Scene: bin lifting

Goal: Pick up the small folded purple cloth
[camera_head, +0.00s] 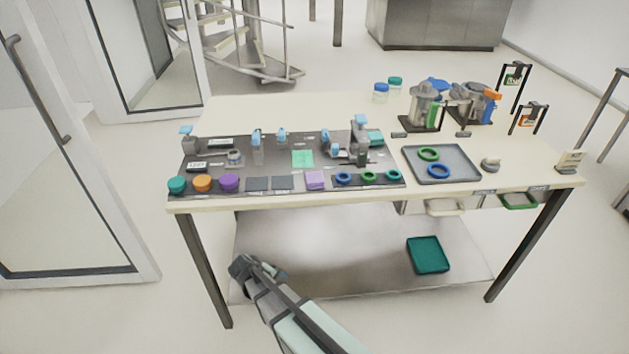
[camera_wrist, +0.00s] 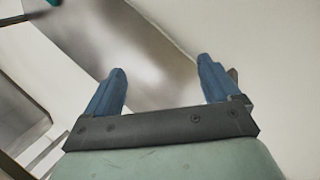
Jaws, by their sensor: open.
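The small folded purple cloth (camera_head: 315,180) lies near the table's front edge on the dark mat (camera_head: 215,168). It sits between a dark grey square pad on its left and a row of rings on its right. My gripper (camera_head: 262,268) is in front of the table and below its top, well apart from the cloth. In the wrist view my gripper (camera_wrist: 161,85) is open, with two blue fingers spread and nothing between them. The cloth does not show in the wrist view.
The table (camera_head: 480,205) has its front edge between my gripper and the cloth. Round lids (camera_head: 229,182), a green cloth (camera_head: 303,159) and a microscope-like device (camera_head: 360,142) stand near the cloth. A grey tray (camera_head: 470,172) is at right. A teal bin (camera_head: 428,255) sits on the lower shelf.

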